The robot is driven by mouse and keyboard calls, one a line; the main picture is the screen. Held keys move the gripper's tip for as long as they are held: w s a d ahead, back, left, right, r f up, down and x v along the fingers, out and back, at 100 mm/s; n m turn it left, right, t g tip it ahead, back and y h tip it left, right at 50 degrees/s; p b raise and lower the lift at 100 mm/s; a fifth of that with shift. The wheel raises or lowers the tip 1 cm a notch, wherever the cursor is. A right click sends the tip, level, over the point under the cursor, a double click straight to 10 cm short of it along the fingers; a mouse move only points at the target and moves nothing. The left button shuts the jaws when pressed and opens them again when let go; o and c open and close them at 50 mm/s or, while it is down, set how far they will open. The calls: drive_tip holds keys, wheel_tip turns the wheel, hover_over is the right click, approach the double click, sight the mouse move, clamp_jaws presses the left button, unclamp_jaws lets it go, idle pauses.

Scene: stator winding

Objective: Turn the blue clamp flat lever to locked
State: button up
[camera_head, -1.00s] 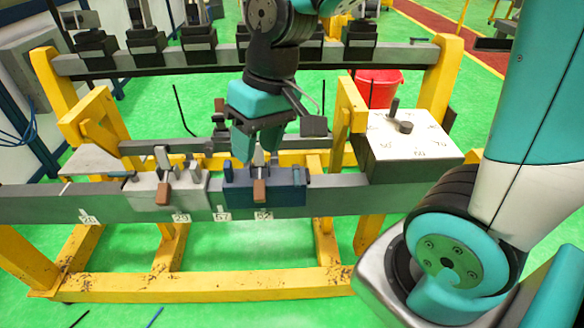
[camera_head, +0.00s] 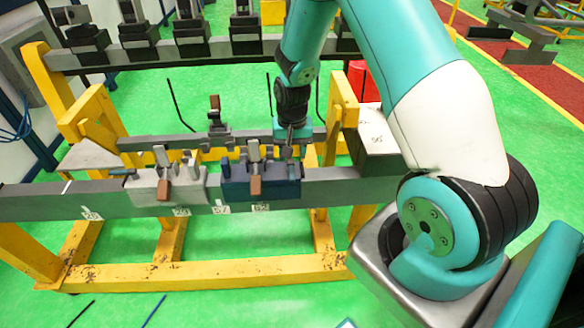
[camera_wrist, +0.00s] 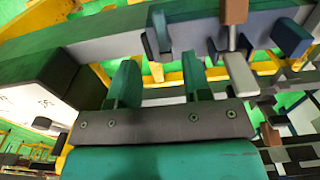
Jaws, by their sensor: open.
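The blue clamp (camera_head: 262,184) sits on the grey beam. A grey flat lever (camera_head: 253,151) stands up from its middle above a brown handle (camera_head: 255,187). In the wrist view the grey flat lever (camera_wrist: 240,75) and brown handle (camera_wrist: 235,12) lie to the right of my fingers. My gripper (camera_head: 289,148) is at the clamp's right end. Its two teal fingers (camera_wrist: 159,72) are apart with nothing held between them. I cannot tell whether the fingers touch the clamp.
A white clamp (camera_head: 150,186) is on the beam to the left. A white dial box (camera_head: 380,135) stands at the right, partly behind my arm. A yellow post (camera_head: 342,105) stands close to my gripper. A red bucket (camera_head: 362,80) is behind.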

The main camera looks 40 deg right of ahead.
sight(292, 175)
wheel_tip(292, 175, down, 8)
drive_tip(key=shift+f+p, duration=0.1)
drive_tip(key=shift+p, duration=0.75)
clamp_jaws()
